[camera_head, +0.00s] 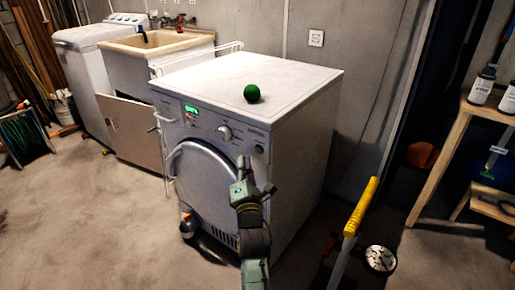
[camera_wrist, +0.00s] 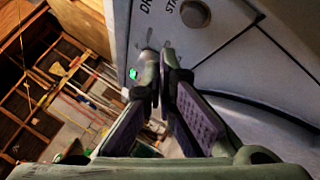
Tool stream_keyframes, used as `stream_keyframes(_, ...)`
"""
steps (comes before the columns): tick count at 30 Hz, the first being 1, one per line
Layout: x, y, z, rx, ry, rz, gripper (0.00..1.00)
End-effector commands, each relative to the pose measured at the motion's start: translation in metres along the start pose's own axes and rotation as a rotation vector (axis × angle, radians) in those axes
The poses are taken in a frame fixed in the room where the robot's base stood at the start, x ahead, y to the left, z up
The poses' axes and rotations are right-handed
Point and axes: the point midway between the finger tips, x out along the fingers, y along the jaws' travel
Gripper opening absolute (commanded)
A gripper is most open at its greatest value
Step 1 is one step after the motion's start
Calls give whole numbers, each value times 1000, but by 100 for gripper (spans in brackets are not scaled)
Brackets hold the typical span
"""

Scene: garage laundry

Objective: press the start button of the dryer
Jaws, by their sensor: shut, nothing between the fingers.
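The white dryer (camera_head: 295,140) stands in the middle of the head view, with its round door (camera_head: 203,170) shut. Its front panel has a green display (camera_head: 191,109), a large knob (camera_head: 224,132) and a small dark round button (camera_head: 259,149) at the right end. In the wrist view a round button (camera_wrist: 195,13) sits at the top edge, beside partly cut-off lettering that begins "STA". My gripper (camera_head: 243,160) is in front of the panel, just below and left of the button. In the wrist view its fingertips (camera_wrist: 163,52) are together and empty; I cannot tell whether they touch the panel.
A green ball (camera_head: 252,93) lies on the dryer top. A yellow-handled tool (camera_head: 361,205) stands at right, near a wooden shelf (camera_head: 490,110). A sink (camera_head: 160,43) and a white washer (camera_head: 85,65) stand at back left.

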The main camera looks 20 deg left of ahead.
Motion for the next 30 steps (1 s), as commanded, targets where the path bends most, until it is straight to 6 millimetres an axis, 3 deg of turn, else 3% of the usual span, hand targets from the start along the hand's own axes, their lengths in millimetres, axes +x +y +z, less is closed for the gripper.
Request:
stream_keyframes(9, -16, 12, -11, 0, 0, 0, 0)
stream_keyframes(26, -16, 11, -11, 0, 0, -1, 0)
stream_keyframes(30, -12, 33, -12, 62, 0, 39, 0)
